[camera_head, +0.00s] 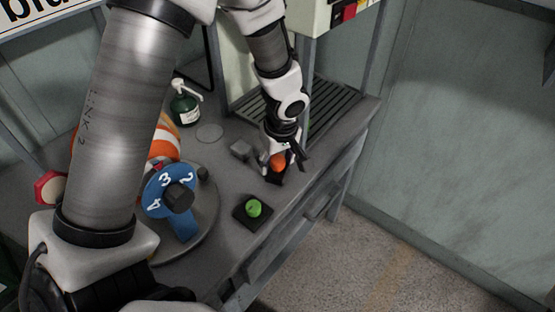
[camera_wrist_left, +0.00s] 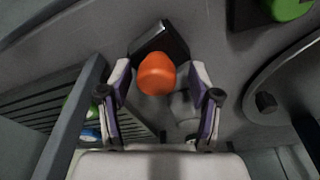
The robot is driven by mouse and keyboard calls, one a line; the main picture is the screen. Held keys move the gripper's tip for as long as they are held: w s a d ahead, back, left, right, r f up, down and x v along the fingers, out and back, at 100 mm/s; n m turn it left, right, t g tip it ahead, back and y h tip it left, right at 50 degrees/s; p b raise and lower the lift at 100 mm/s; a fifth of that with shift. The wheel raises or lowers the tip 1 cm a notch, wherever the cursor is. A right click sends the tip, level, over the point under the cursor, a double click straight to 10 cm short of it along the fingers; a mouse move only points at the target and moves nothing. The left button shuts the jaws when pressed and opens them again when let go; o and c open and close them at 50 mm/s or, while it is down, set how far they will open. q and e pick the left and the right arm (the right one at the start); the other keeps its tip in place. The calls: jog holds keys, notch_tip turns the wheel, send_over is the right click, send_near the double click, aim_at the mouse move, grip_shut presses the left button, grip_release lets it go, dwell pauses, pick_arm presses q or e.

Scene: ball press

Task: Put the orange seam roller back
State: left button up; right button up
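The orange seam roller (camera_head: 278,161) shows as a rounded orange end near the bench's front edge. It also shows in the left wrist view (camera_wrist_left: 157,74). A small black block (camera_head: 275,178) is at its lower side; I cannot tell whether the roller rests in it or is just above it. My left gripper (camera_head: 279,158) reaches down around the roller. In the left wrist view its fingers (camera_wrist_left: 160,76) stand on either side of the orange end, with a gap at each side, so it is open. My right gripper is not in view.
A green knob on a black pad (camera_head: 238,212) sits nearer on the bench. A blue numbered dial (camera_head: 158,187) and a striped orange-white object (camera_head: 164,140) stand left. A green pump bottle (camera_head: 186,108) is behind. A slatted grate (camera_head: 325,112) lies at the back right.

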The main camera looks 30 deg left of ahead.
aim_at(281, 175)
pick_arm(q)
jog(key=shift+w+d, duration=0.1)
jog(key=shift+w, duration=0.05)
jog(key=shift+r, duration=0.25)
notch_tip(281, 175, up, 11)
jog(key=d+p, duration=0.1)
jog(key=p, duration=0.1)
jog(key=shift+s+d+r, duration=0.15)
jog(key=shift+s+d, duration=0.15)
jog(key=shift+s, duration=0.15)
